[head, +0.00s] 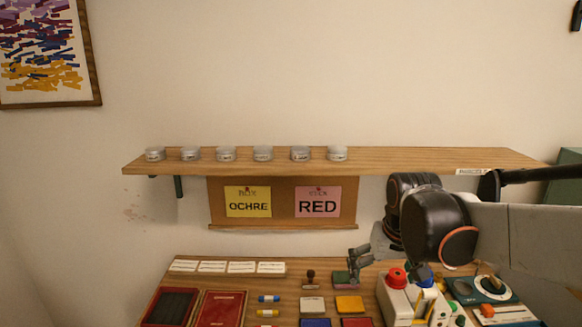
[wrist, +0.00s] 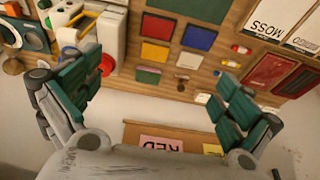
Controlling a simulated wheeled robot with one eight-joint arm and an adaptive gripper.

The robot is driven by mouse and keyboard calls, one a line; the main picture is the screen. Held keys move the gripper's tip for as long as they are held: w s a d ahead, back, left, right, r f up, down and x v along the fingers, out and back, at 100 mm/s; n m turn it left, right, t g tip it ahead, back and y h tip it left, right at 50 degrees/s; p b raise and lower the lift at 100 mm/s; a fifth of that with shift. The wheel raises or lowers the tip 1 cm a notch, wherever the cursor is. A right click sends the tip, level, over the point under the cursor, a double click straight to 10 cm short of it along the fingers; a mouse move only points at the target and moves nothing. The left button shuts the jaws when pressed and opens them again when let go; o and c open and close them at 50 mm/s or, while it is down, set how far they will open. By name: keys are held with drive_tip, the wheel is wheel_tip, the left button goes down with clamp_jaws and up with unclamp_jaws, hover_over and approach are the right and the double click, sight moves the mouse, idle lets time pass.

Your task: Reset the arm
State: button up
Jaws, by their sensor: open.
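My arm reaches in from the right edge of the head view. My gripper (head: 357,268) hangs over the back part of the wooden table, in front of the wall below the shelf. In the wrist view my gripper (wrist: 155,90) has its two green-padded fingers spread wide apart, with nothing between them. Coloured pads, among them a yellow pad (wrist: 155,51) and a green pad (wrist: 148,76), lie on the table beyond the fingers. The head view also shows the yellow pad (head: 349,304).
A wooden shelf (head: 420,160) with several clear jars spans the wall above the table. A board below holds an OCHRE card (head: 248,202) and a RED card (head: 318,202). A white device with a red knob (head: 397,278) stands close right of my gripper.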

drive_tip(key=s+t, duration=0.3)
drive_tip(key=s, duration=1.5)
drive_tip(key=shift+f+t, duration=0.15)
drive_tip(key=shift+t, duration=0.25)
drive_tip(key=shift+o, duration=0.2)
